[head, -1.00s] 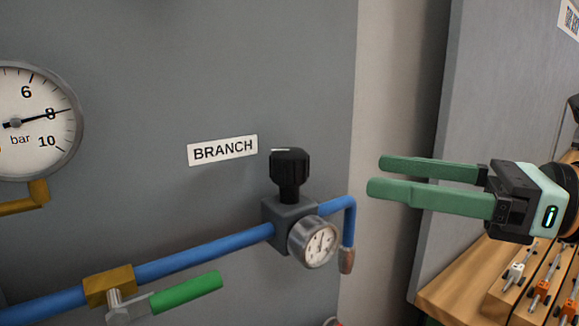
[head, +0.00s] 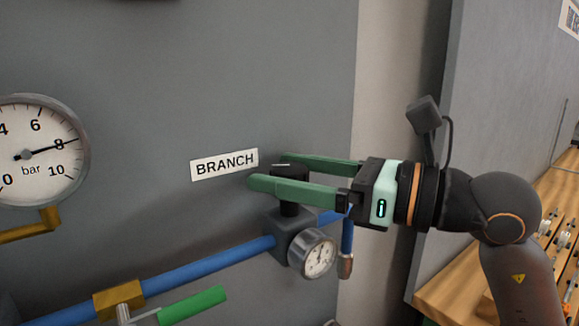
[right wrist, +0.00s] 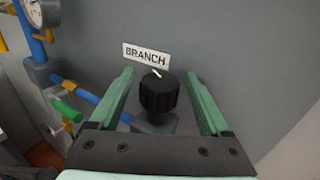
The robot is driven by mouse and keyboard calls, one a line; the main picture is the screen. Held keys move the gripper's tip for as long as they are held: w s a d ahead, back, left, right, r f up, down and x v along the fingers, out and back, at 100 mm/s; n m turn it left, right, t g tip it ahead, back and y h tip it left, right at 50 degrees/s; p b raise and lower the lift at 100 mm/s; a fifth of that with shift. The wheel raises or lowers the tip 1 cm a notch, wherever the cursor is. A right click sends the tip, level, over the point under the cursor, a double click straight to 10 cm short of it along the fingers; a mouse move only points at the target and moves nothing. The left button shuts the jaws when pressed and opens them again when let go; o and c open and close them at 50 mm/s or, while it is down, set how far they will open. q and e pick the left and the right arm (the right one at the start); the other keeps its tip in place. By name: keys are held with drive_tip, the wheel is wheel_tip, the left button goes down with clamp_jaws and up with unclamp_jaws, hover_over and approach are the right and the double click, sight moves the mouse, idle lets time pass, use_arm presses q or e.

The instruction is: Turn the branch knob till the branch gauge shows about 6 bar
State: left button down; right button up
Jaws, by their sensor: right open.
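The black branch knob (head: 291,172) sits on top of the grey regulator block, under the BRANCH label (head: 224,164). The small branch gauge (head: 318,254) is on the block's front; its needle is too small to read surely. My right gripper (head: 268,170) is open, with one green finger on each side of the knob. In the right wrist view the knob (right wrist: 159,93) with its white mark stands between the fingers, with a gap on both sides. In the head view the near finger hides part of the knob. My left gripper is not in view.
A large gauge (head: 32,150) on the left reads about 8 bar. A blue pipe (head: 210,262) with a brass valve (head: 118,299) and green lever (head: 192,305) runs below. A wooden bench (head: 440,290) with several small parts stands at the right.

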drive_tip(key=shift+c, duration=0.4)
clamp_jaws()
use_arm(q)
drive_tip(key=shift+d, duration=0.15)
use_arm(e)
drive_tip(key=shift+s+f+m+t+h+b, duration=0.15)
drive_tip(key=shift+m+t+h+b, duration=0.35)
drive_tip(key=shift+m+t+h, duration=0.85)
drive_tip(key=shift+t, duration=0.65)
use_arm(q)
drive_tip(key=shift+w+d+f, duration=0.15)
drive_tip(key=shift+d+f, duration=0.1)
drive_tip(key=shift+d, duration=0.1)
use_arm(e)
drive_tip(key=shift+o, duration=0.4)
unclamp_jaws()
